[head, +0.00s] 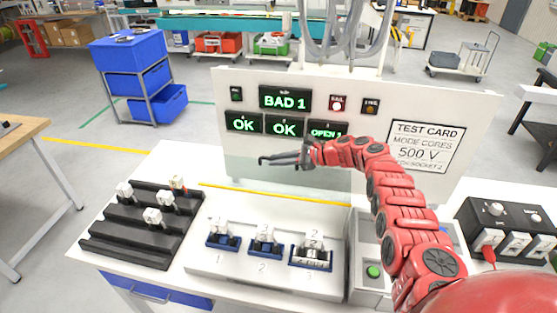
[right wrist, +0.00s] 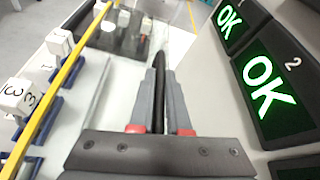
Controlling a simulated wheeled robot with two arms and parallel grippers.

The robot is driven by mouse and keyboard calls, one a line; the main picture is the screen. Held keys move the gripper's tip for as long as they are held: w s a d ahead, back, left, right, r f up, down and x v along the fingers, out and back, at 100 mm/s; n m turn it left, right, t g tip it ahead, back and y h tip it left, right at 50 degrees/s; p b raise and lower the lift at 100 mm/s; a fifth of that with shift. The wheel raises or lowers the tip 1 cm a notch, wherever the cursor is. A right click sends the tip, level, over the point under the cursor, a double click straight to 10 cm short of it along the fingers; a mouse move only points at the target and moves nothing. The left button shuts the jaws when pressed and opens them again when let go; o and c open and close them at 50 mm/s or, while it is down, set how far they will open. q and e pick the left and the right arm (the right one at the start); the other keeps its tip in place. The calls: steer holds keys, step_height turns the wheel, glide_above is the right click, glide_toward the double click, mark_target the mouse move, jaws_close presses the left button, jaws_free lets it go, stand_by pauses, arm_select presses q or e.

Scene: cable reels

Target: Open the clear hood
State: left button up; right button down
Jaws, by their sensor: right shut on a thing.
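The clear hood (head: 290,188) is a faintly tinted see-through pane with a yellow edge strip, in front of the white back panel. The yellow strip also shows in the right wrist view (right wrist: 62,78). My right gripper (head: 264,160) points left at the pane, below the lit displays. In the right wrist view its two fingers are shut on a black bar (right wrist: 158,66) lying lengthwise between them. I cannot tell how the bar joins the hood. Numbered sockets with white-topped pieces (head: 264,238) stand in front of and below the yellow strip. My left gripper is out of view.
The back panel (head: 475,105) carries displays reading BAD 1 (head: 285,98), OK, OK and OPEN, plus a test card (head: 425,144). A black stepped rack (head: 130,240) stands left. A grey box with a green button (head: 373,271) and a black box (head: 500,215) stand right.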

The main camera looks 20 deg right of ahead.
steer(key=c, duration=0.9)
jaws_free()
steer(key=shift+d, duration=0.1)
steer(key=b+v, duration=0.3)
steer(key=v, duration=1.3)
steer(key=shift+s+d, duration=0.25)
steer(key=shift+d, duration=0.05)
steer(key=shift+s+d+r, duration=0.15)
steer(key=shift+s, duration=0.05)
